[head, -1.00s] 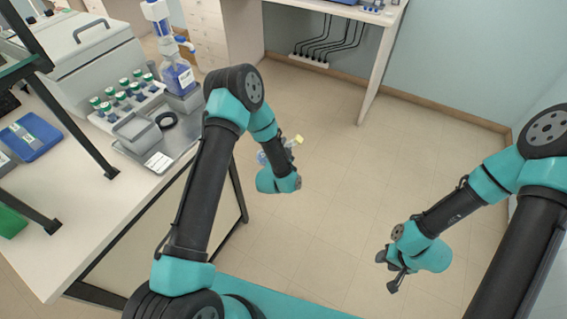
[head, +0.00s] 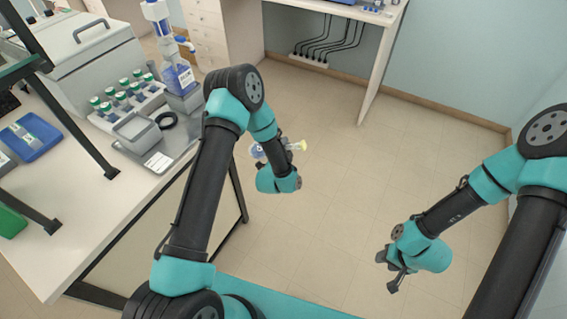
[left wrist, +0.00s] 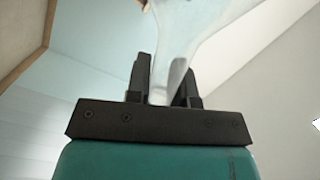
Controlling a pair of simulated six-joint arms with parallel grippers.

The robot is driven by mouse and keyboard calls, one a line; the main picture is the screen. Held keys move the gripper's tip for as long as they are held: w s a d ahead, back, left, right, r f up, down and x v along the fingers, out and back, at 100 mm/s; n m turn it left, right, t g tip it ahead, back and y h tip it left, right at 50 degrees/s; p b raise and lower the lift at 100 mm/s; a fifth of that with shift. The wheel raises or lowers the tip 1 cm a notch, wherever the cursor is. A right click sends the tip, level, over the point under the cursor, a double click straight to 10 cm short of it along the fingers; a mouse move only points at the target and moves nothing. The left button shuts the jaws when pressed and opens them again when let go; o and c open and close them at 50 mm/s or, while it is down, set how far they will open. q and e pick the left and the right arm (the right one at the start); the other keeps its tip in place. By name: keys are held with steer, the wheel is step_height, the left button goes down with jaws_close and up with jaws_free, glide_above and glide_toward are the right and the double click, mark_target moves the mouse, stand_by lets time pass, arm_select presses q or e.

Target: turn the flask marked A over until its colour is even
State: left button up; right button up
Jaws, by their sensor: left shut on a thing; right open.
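A small clear flask (head: 257,152) with some blue in it and a yellow cap (head: 300,145) is in my left gripper (head: 281,150), off the bench and over the open floor. It lies nearly level in the head view, cap to the right, body to the left. In the left wrist view, the gripper's dark fingers (left wrist: 165,85) are shut around the narrow part of the pale, see-through flask (left wrist: 188,35). I cannot read its mark or judge how even its colour is. My right gripper (head: 391,271) is open and empty at the right, well apart from the flask.
The bench at the left holds a rack of green-capped bottles (head: 122,94), a grey tray (head: 187,130) with a container and a black ring, and a blue dispenser bottle (head: 180,77). A dark shelf post (head: 85,140) stands over the bench. The floor between my arms is clear.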

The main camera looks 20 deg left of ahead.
arm_select(q)
steer(key=shift+m, duration=4.2)
steer(key=m, duration=0.4)
